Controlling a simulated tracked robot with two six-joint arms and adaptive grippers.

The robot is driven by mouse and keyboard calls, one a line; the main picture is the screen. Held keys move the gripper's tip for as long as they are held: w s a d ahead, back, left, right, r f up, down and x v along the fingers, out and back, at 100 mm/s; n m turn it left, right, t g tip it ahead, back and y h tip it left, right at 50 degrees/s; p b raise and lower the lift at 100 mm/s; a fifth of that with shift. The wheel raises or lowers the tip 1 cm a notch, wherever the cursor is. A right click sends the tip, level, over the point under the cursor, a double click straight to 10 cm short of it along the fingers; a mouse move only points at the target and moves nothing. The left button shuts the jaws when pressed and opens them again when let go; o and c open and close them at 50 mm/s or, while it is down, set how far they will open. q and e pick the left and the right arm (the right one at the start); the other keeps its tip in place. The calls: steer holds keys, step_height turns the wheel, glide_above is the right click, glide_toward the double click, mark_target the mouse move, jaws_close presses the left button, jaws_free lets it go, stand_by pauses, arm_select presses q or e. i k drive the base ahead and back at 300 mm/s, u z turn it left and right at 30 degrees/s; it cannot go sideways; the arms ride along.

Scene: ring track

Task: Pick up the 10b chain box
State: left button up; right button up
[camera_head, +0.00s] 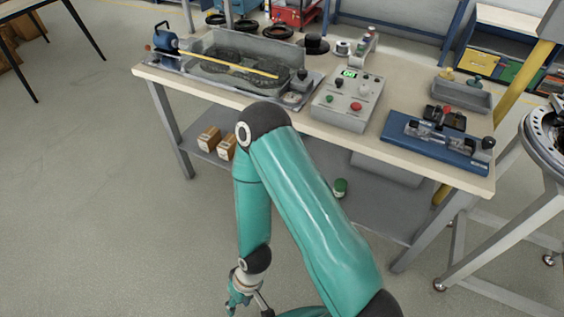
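Two small brown boxes stand side by side on the grey lower shelf of the workbench, a left box (209,138) and a right box (227,147). Their labels are too small to read, so I cannot tell which, if either, is the 10b chain box. My teal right arm crosses the middle of the view and hides part of the shelf. My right gripper (246,301) points down at the bottom edge, well below and apart from the boxes. It is small and partly cut off, so its opening is unclear. My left gripper is not in view.
The workbench top (300,122) carries a tray with a yellow rod, a control box (348,99) and a blue fixture (438,140). A green-topped container (340,187) is on the lower shelf. A metal stand (500,240) is at right. The floor at left is clear.

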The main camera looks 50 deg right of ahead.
mark_target(210, 139)
steer(key=u, duration=1.45)
steer(key=i, duration=0.1)
steer(key=z, duration=2.7)
steer(key=k, duration=0.75)
steer(key=z, duration=0.2)
steer(key=i, duration=0.75)
steer(key=u, duration=0.1)
